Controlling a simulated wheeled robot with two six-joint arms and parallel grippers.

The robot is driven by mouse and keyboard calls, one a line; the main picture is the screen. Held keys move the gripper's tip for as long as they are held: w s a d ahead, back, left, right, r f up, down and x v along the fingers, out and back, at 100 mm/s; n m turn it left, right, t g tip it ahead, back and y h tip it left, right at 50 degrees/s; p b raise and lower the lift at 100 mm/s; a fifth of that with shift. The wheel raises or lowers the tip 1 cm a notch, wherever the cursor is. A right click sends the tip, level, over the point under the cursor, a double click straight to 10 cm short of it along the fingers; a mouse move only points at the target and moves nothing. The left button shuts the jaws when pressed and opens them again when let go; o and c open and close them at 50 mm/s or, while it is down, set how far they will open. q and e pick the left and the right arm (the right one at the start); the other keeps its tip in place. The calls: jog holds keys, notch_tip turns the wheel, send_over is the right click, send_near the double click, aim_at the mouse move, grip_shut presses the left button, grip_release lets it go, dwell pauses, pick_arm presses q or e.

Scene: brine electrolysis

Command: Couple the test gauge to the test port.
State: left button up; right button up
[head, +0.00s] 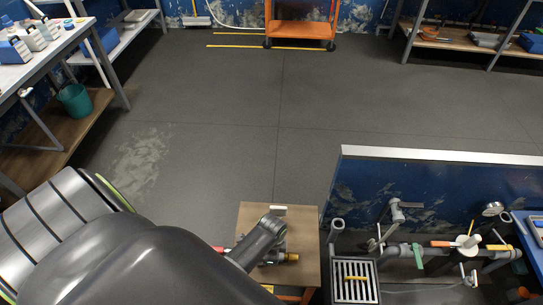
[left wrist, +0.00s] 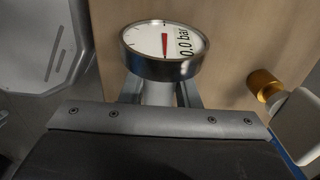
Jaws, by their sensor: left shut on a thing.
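The test gauge (left wrist: 160,42) has a round white dial, a metal rim and a red needle, and it reads 0.0 bar. My left gripper (left wrist: 158,94) is shut on it below the dial, over a wooden surface. In the head view my left arm reaches in from the lower left to the small wooden table (head: 252,215); the gauge cannot be made out there. I cannot tell which fitting on the grey pipework (head: 440,250) at the right is the test port. My right gripper is not in view.
A brass-ended fitting (left wrist: 264,84) lies beside the gauge; a brass end (head: 291,257) also shows on the small table. A low blue partition (head: 440,180) stands behind the pipework. A grated drain (head: 352,290) lies between table and pipes. The floor beyond is clear.

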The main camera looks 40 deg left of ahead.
pick_arm(q)
notch_tip(320, 180, up, 11)
jog(key=p, duration=0.4)
jog(key=shift+r, duration=0.15)
